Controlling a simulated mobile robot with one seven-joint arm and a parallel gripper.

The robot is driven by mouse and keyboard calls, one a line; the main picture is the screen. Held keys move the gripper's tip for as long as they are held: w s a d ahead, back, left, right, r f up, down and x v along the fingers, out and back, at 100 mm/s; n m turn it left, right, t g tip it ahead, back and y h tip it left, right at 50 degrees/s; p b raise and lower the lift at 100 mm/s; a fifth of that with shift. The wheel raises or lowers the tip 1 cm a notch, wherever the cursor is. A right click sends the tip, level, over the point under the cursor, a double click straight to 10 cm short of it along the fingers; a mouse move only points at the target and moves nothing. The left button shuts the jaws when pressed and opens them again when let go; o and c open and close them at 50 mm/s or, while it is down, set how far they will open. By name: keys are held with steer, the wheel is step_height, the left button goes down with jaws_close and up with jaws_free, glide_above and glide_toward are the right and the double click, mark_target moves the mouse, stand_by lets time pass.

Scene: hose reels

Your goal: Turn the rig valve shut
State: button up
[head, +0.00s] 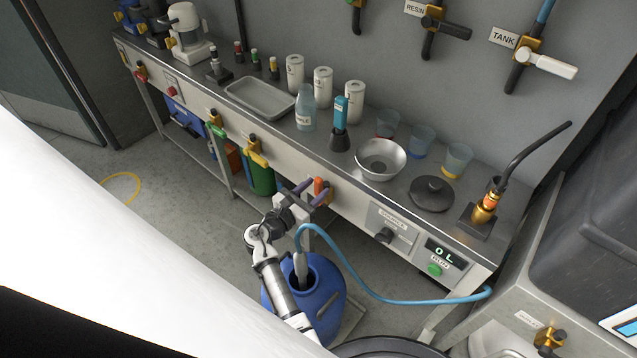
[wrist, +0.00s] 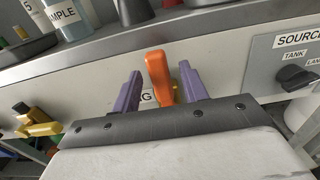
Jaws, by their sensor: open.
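The rig valve has an orange handle (wrist: 158,72) on a brass-yellow body, on the front panel of the bench; the handle stands upright in the wrist view. A white label behind it shows only a final "G". In the head view the orange handle (head: 319,185) is at the bench front. My gripper (wrist: 159,78) is open, with one purple finger on each side of the handle; gaps show on both sides. In the head view my gripper (head: 310,190) is at the valve. The lower part of the valve is hidden behind the gripper.
Left along the panel is a valve with a yellow handle (head: 257,155). Right is the source selector knob (head: 385,235) and a display reading "0L" (head: 444,253). Below, a blue drum (head: 325,300) holds a light-blue hose (head: 370,292) that runs right. Cups and bottles stand on the bench above.

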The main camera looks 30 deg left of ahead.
steer(key=shift+w+d, duration=0.15)
steer(key=shift+w, duration=0.95)
jaws_close()
